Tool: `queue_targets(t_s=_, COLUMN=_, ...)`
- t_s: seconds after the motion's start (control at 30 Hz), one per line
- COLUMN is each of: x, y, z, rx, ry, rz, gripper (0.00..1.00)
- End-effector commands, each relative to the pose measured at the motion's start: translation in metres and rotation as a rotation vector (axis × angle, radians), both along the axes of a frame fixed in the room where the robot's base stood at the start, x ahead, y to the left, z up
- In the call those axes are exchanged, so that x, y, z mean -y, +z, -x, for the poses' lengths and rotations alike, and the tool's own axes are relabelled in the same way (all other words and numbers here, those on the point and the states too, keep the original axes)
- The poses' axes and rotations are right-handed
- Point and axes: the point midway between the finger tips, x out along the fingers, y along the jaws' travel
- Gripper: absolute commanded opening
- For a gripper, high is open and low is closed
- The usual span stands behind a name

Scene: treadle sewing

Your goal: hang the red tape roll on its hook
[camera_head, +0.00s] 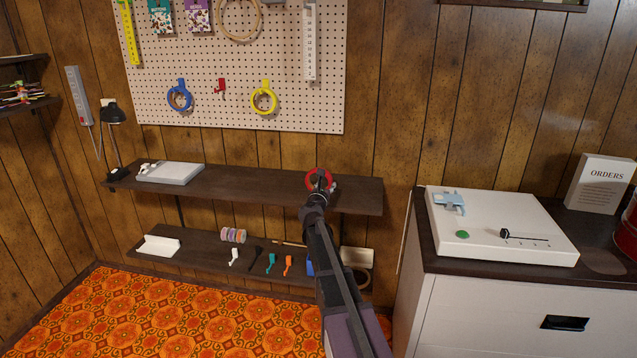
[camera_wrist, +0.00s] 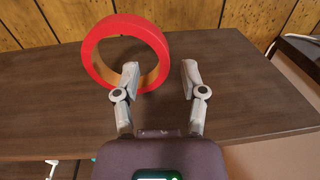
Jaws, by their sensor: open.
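The red tape roll (camera_wrist: 120,27) stands upright on the upper dark shelf, left of centre in the wrist view. In the head view the red tape roll (camera_head: 312,177) shows partly behind my gripper (camera_head: 321,184). My gripper (camera_wrist: 159,76) is open. In the wrist view its left fingertip overlaps the roll's opening, and its right fingertip is to the right of the roll. The roll's right wall appears between the fingers, but I cannot tell if either touches it. A small red hook (camera_head: 220,86) is bare on the pegboard, between the blue roll (camera_head: 179,98) and the yellow roll (camera_head: 264,98).
The lower shelf (camera_head: 205,258) carries small coloured items. A white-fronted cabinet (camera_head: 480,315) stands to the right. The pegboard (camera_head: 225,60) is above the upper shelf.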

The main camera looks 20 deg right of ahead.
Motion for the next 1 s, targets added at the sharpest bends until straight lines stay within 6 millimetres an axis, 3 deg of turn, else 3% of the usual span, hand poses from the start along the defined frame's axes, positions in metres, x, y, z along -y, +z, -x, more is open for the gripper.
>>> queue_targets(t_s=0.5, x=0.034, y=-0.004, z=-0.036, rx=0.0, ry=-0.001, rz=0.0, gripper=0.54)
queue_targets(t_s=1.0, x=0.035, y=-0.004, z=-0.037, rx=0.0, ry=-0.001, rz=0.0, gripper=0.54)
